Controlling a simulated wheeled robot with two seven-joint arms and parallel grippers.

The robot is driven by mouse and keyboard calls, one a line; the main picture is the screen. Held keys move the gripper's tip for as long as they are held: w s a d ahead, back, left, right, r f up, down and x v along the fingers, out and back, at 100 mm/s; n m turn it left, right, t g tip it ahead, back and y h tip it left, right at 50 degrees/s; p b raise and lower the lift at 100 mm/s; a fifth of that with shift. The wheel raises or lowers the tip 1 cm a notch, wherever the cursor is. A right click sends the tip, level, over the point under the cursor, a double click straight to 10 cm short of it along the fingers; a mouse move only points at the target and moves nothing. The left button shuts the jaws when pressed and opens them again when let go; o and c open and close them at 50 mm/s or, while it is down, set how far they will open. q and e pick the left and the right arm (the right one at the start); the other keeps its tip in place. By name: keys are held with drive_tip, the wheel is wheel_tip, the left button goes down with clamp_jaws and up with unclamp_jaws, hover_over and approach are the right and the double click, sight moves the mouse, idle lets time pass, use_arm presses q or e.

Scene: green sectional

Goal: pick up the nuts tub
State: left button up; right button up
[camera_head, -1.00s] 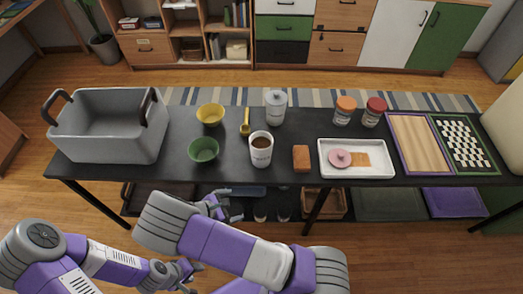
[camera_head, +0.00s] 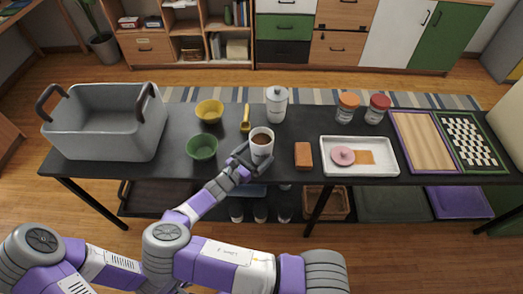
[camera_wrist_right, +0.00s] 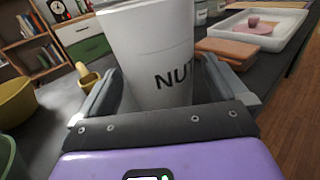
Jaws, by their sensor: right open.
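The nuts tub (camera_head: 262,147) is a white tapered cup with dark brown contents, standing upright near the front edge of the black table. In the right wrist view the tub (camera_wrist_right: 155,45) fills the middle, with part of the lettering "NUT" showing. My right gripper (camera_head: 244,160) is at the tub's front left in the head view. In the wrist view its fingers (camera_wrist_right: 165,85) are open, one on each side of the tub. I cannot tell whether they touch it. My left arm shows at the lower left in the head view, but its gripper is not visible.
A green bowl (camera_head: 202,147) is close to the left of my right gripper. A yellow scoop (camera_head: 245,118) and a lidded white canister (camera_head: 276,104) are behind the tub. A brown block (camera_head: 303,155) and a white tray (camera_head: 380,170) are to the right. A grey bin (camera_head: 105,122) stands at the left.

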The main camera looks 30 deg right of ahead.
sight(268, 143)
drive_tip(key=x, duration=0.3)
drive_tip(key=shift+w+d+f, duration=0.1)
drive_tip(key=shift+d+f, duration=0.05)
drive_tip(key=shift+c, duration=0.3)
drive_tip(key=c, duration=1)
